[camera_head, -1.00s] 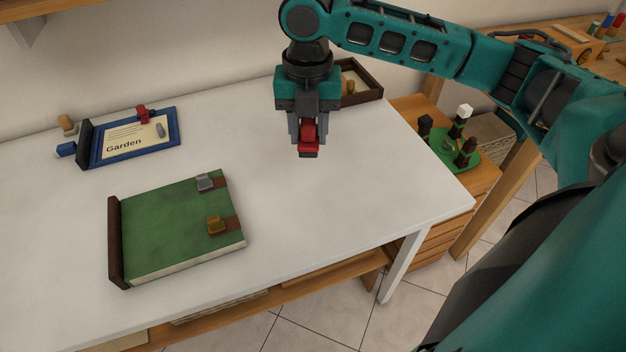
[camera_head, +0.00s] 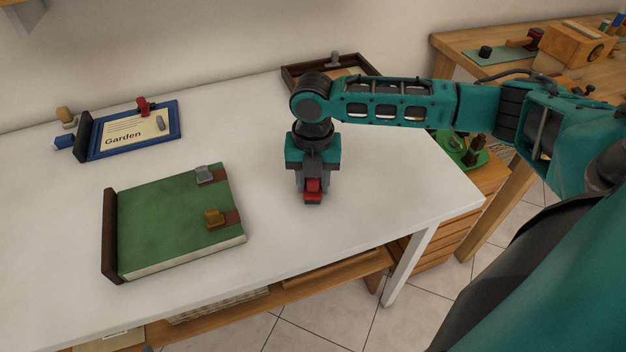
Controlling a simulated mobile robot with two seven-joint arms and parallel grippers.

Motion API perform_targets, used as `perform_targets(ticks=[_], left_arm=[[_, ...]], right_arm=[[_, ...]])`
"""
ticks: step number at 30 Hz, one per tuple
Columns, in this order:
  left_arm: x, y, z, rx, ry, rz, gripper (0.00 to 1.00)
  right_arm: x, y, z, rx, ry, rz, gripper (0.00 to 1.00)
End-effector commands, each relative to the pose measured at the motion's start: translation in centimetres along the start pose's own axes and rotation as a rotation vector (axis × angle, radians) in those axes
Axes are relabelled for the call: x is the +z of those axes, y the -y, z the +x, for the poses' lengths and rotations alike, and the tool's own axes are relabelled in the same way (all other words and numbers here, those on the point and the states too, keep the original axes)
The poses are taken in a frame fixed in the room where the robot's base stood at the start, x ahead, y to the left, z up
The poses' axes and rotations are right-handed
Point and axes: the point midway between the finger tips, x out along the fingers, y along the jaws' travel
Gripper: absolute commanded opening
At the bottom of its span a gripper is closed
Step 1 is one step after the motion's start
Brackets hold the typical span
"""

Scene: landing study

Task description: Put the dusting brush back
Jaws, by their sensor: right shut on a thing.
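My right gripper (camera_head: 312,187) points down over the white table (camera_head: 390,190), to the right of the green book-like case. It is shut on a small red thing (camera_head: 313,196), whose lower end is close to the tabletop. I cannot tell whether the red thing touches the table. Most of it is hidden between the fingers, and I cannot tell for sure that it is the dusting brush. No other thing in view is clearly a brush. My left gripper is not in view.
The green case (camera_head: 165,220) lies front left with grey and yellow clasps. A blue board (camera_head: 173,122) marked "Garden" lies behind it. A dark-rimmed tray (camera_head: 290,80) stands at the back, partly behind my arm. A green stand (camera_head: 470,158) is on the drawer unit.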

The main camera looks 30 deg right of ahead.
Motion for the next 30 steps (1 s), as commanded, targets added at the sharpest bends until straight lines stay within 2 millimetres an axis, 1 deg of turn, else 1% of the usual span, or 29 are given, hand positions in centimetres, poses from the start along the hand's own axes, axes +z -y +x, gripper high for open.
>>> perform_targets(ticks=[8, 9, 17, 26, 29, 30], left_arm=[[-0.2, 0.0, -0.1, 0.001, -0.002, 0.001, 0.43], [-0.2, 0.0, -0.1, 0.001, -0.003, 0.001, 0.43], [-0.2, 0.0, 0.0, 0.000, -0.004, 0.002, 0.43], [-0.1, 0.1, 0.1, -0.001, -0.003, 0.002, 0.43], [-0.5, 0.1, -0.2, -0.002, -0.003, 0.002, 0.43], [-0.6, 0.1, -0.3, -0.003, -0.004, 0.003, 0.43]], right_arm=[[0.0, 0.0, 0.1, 0.000, 0.000, 0.000, 0.03], [0.0, 0.0, 0.2, 0.001, 0.000, 0.000, 0.38], [0.0, 0.0, 0.2, 0.001, 0.000, 0.000, 0.63], [0.1, 0.0, -0.1, 0.001, 0.002, 0.000, 0.63], [0.1, -0.1, -1.5, 0.003, 0.003, 0.001, 0.63], [0.1, -0.1, -2.2, 0.003, 0.004, 0.000, 0.63]])
